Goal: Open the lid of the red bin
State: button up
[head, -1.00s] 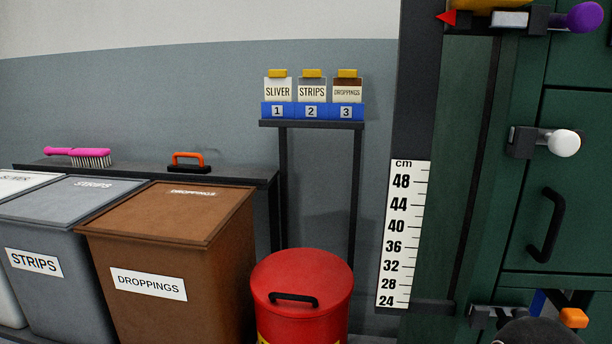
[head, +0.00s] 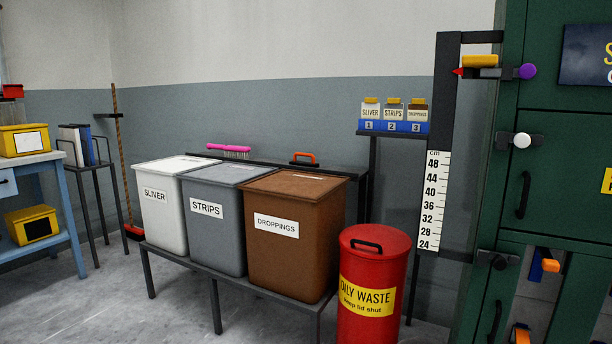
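The red bin (head: 372,324) stands on the floor right of the middle in the head view. It is a round bin with a yellow label reading "OILY WASTE keep lid shut". Its red lid (head: 385,234) is shut and has a black bar handle (head: 366,245) on top. The bin's foot is cut off by the lower edge of the picture. My gripper is not in view.
White, grey and brown lidded bins (head: 296,240) stand on a low dark stand left of the red bin. A sample shelf (head: 394,134) is behind it. A green machine (head: 562,135) with knobs and handles stands at right. Open floor (head: 190,310) lies at front left.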

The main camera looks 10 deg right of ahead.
aim_at(374, 242)
jog(key=u, duration=1.3)
jog(key=i, duration=1.35)
jog(key=z, duration=1.15)
jog(key=i, duration=0.75)
jog(key=z, duration=0.85)
